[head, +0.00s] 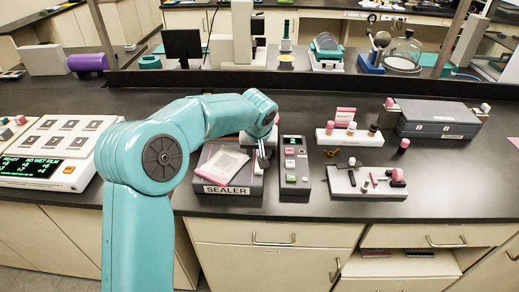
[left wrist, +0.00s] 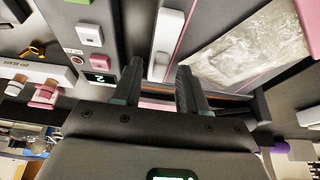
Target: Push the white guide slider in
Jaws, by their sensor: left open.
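The dark sealer (head: 228,190), labelled SEALER, sits on the bench with a clear pouch (head: 224,162) on top. The pouch also shows in the left wrist view (left wrist: 245,48). A white bar (left wrist: 167,38), which looks like the guide slider, lies on the sealer beside the pouch in the left wrist view. In the head view my gripper mostly hides that area. My left gripper (head: 263,160) is over the right side of the sealer. In the left wrist view its fingers (left wrist: 160,68) are apart, with the bar just beyond the tips. I cannot tell whether they touch it. My right gripper is not in view.
A control box (head: 294,184) with a green display and buttons stands close to the sealer's right. Further right are a white rack (head: 350,138), a white tray (head: 366,184) with small parts, and a grey case (head: 437,120). The bench behind the sealer is mostly clear.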

